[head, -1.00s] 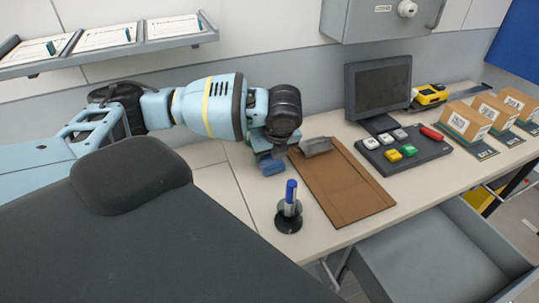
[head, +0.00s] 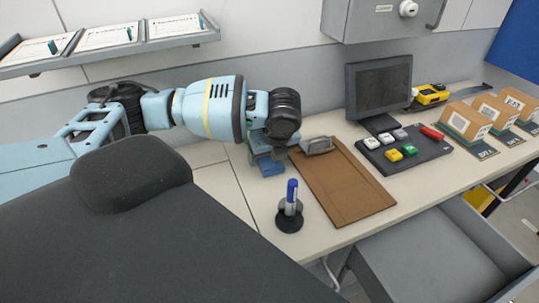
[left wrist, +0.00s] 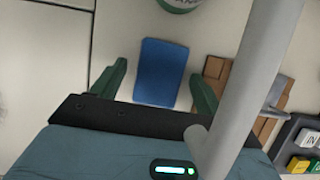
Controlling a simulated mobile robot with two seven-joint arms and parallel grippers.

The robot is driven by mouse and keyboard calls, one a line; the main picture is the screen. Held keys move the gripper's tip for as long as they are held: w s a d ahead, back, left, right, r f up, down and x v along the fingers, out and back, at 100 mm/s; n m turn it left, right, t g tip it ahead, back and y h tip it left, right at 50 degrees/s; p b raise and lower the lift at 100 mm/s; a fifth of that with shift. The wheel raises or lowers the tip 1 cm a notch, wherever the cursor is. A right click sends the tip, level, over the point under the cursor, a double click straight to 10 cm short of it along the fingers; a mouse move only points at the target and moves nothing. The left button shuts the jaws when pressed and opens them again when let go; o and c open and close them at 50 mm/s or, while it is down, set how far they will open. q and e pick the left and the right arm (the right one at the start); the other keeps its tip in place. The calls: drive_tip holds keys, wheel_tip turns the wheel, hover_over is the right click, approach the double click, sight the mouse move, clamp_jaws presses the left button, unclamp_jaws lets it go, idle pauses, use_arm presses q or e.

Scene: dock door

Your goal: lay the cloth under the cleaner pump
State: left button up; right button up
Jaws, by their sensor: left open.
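A flat blue cloth (left wrist: 160,72) lies on the pale bench in the left wrist view. Part of it shows in the head view (head: 271,167), just below my left gripper (head: 266,153). My left gripper is open. In the left wrist view its two green fingers (left wrist: 159,80) stand on either side of the cloth, with a gap on each side. A round white and green thing (left wrist: 181,4) is cut off by the top edge there. It may be the cleaner pump, which I cannot make out in the head view. My right gripper is not in view.
A brown clipboard (head: 347,190) lies right of the cloth, and a marker in a black holder (head: 289,215) stands in front. A button panel (head: 407,150), a monitor (head: 379,86) and boxes (head: 466,121) are farther right. An open drawer (head: 430,262) juts out below the bench.

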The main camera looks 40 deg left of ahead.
use_arm(q)
drive_tip(key=v, duration=1.2)
drive_tip(key=shift+w, duration=0.1)
